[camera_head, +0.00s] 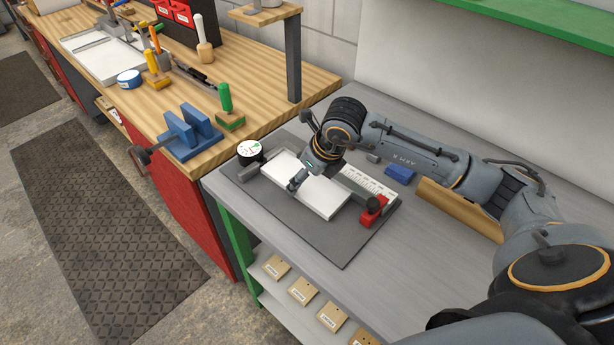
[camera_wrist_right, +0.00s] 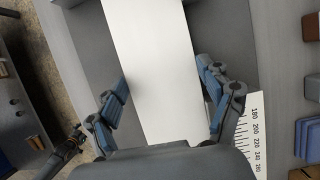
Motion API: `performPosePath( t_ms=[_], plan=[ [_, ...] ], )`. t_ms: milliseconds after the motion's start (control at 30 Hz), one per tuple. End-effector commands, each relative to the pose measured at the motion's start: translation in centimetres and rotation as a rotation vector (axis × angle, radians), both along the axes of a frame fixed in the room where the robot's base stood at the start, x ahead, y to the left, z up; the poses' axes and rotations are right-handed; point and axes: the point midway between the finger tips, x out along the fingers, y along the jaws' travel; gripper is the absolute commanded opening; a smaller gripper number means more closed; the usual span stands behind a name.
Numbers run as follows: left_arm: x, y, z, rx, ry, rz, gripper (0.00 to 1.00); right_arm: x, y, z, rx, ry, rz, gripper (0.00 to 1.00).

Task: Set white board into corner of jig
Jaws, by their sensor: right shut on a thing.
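The white board (camera_head: 322,195) is a flat rectangle over the dark grey jig plate (camera_head: 345,240) on the grey bench. My right gripper (camera_head: 299,181) is above the board and shut on it. In the right wrist view the two blue-padded fingers (camera_wrist_right: 164,88) stand on either side of the white board (camera_wrist_right: 155,40), across its width. A white ruler (camera_head: 368,180) and a red clamp (camera_head: 373,211) sit along the jig's right side. The ruler also shows in the wrist view (camera_wrist_right: 251,130). My wrist hides part of the board and the jig's far side. I cannot tell whether the board touches the plate.
A round dial gauge (camera_head: 249,152) stands at the plate's left corner. A blue block (camera_head: 399,174) and a long wooden strip (camera_head: 460,208) lie right of the jig. The wooden bench at left holds a blue vise (camera_head: 190,135) and a green-handled brush (camera_head: 227,105). The front-right bench top is clear.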

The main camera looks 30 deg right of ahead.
Motion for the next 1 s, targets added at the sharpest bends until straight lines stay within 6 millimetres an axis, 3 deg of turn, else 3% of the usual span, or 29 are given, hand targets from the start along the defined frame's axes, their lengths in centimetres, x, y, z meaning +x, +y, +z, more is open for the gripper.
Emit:
performPosePath(
  t_ms=[467,500,600,1000],
  plan=[
    [0.0,0.04,-0.5,0.0,0.0,0.0,1.0,0.38,-0.22,-0.08,-0.007,-0.001,-0.005,0.35],
    [0.0,0.04,-0.5,0.0,0.0,0.0,1.0,0.39,-0.22,-0.07,-0.007,-0.001,-0.005,0.82],
    [-0.02,0.04,-0.5,0.0,0.0,0.0,1.0,0.39,-0.21,-0.06,-0.006,-0.001,-0.006,1.0],
    [-0.1,0.33,-0.5,0.003,0.001,0.0,1.0,0.18,-0.05,0.13,-0.003,0.001,-0.002,1.0]
  ],
)
